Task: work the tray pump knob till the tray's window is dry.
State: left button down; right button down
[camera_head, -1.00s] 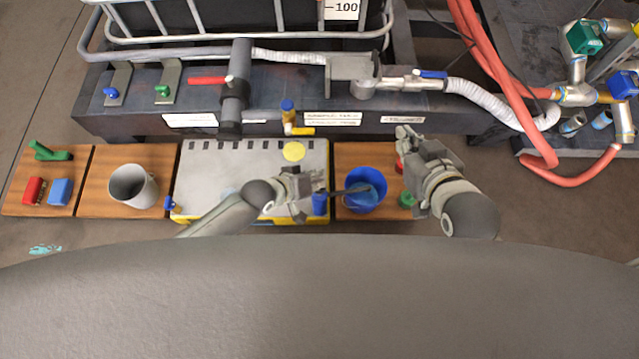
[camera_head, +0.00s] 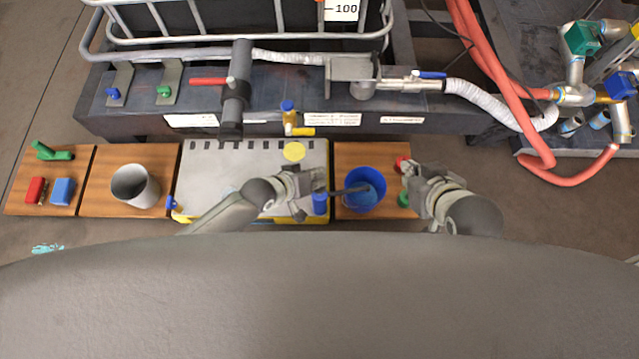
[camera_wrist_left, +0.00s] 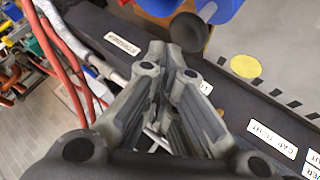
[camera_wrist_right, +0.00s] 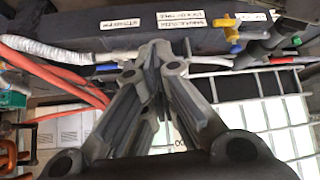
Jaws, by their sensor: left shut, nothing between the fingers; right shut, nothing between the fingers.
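The grey tray (camera_head: 215,160) with a yellow lower edge lies on the floor. A blue knob (camera_head: 320,203) stands at its front right corner, and a dark spout beside it reaches over a blue bucket (camera_head: 362,176). My left gripper (camera_head: 312,186) is shut and empty, close to the knob; I cannot tell whether they touch. In the left wrist view its fingertips (camera_wrist_left: 173,48) are together below a dark round end and blue parts. A pale blue patch shows beside my left forearm; I cannot read the window. My right gripper (camera_head: 408,172) is shut and empty, right of the bucket.
Red and green pieces sit on the wooden board near my right gripper. A grey cup (camera_head: 135,186) and small coloured blocks (camera_head: 62,191) stand on boards at left. Behind runs a dark frame (camera_head: 420,108) with valves and a white hose. Red hoses (camera_head: 497,80) are at right.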

pick_arm(q)
jog(key=shift+r, duration=0.1)
pick_arm(e)
jog(key=shift+s+d+f+g, duration=0.3)
jog(key=shift+s+d+g, duration=0.1)
jog(key=shift+s, duration=0.1)
jog(key=shift+a, duration=0.15)
